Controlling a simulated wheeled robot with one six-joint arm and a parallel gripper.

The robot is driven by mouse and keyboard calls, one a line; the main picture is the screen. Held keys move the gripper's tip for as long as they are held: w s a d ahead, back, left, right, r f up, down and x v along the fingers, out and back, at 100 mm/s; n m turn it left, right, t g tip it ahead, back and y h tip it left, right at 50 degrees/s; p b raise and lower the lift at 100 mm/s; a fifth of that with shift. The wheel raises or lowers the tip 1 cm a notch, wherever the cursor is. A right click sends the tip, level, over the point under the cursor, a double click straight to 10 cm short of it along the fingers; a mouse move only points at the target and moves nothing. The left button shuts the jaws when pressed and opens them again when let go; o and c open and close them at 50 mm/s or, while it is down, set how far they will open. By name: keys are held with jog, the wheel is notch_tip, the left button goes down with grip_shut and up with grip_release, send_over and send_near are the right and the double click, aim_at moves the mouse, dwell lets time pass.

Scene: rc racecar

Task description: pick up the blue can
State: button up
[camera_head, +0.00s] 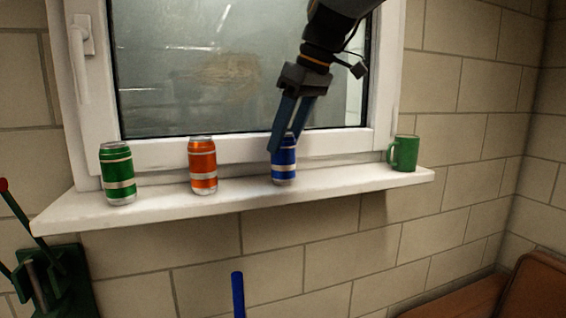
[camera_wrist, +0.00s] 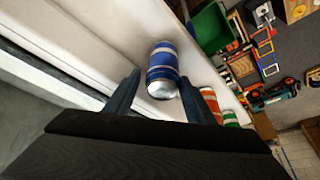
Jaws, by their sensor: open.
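The blue can (camera_head: 285,165), with white bands, stands upright on the white window sill (camera_head: 330,182). My gripper (camera_head: 283,147) is open and reaches down over the can from above, and its near finger hides part of the can's upper left. In the wrist view the blue can (camera_wrist: 162,68) shows between the two fingers of my gripper (camera_wrist: 158,82), with visible gaps on both sides. I cannot tell how far down the fingers reach along the can.
An orange can (camera_head: 203,165) and a green can (camera_head: 118,173) stand to the left on the sill. A green mug (camera_head: 404,153) stands to the right near the sill's end. The window frame (camera_head: 160,152) rises close behind. The sill between the cans is bare.

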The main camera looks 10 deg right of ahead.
aim_at(276, 169)
jog(key=shift+s+p+x, duration=0.15)
jog(key=shift+p+x, duration=0.6)
jog(key=shift+x, duration=0.9)
jog(key=shift+s+p+x, duration=0.2)
jog(key=shift+p+x, duration=0.5)
jog(key=shift+x, duration=0.95)
jog(key=shift+d+f, duration=0.15)
jog(key=c, duration=0.8)
